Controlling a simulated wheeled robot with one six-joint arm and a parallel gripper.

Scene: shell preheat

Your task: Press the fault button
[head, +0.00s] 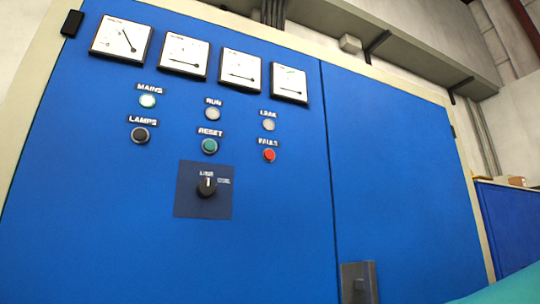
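The fault button (269,155) is a small round red button on the blue cabinet door. A dark label (268,141) reading "FAULT" sits just above it, and the pale LEAK lamp (269,125) is above that. The button is in plain sight with nothing in front of it. My gripper does not show in the head view, so its place relative to the button cannot be told.
Nearby are the teal RESET button (209,146), black LAMPS button (140,134), RUN lamp (213,114), lit MAINS lamp (148,101) and a rotary switch (207,187). Several gauges (240,70) line the top. A dark handle (359,283) is low on the cabinet.

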